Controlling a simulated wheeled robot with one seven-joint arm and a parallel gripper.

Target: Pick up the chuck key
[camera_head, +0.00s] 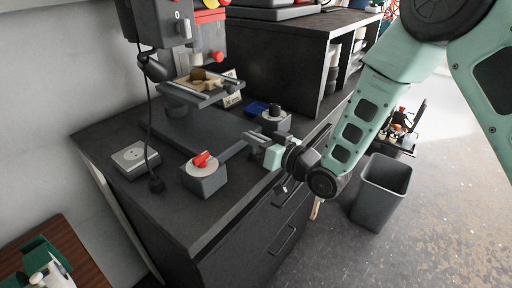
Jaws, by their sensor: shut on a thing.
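My gripper (257,139) reaches in from the right, over the front right part of the dark workbench (225,212). Its fingers are shut on a small dark thing, which I take to be the chuck key. The fingers hide most of it, and its shape is too small to make out. I cannot tell whether it touches the bench top. The drill press (182,95) stands behind and to the left of my gripper, with a tan piece (199,80) on its table.
A grey block with a white disc and red piece (203,176) stands left of my gripper. A similar block with a dark knob (275,114) stands just behind. A white-topped box (134,158) lies at the left. A black shelf unit (285,50) and grey bin (382,190) stand nearby.

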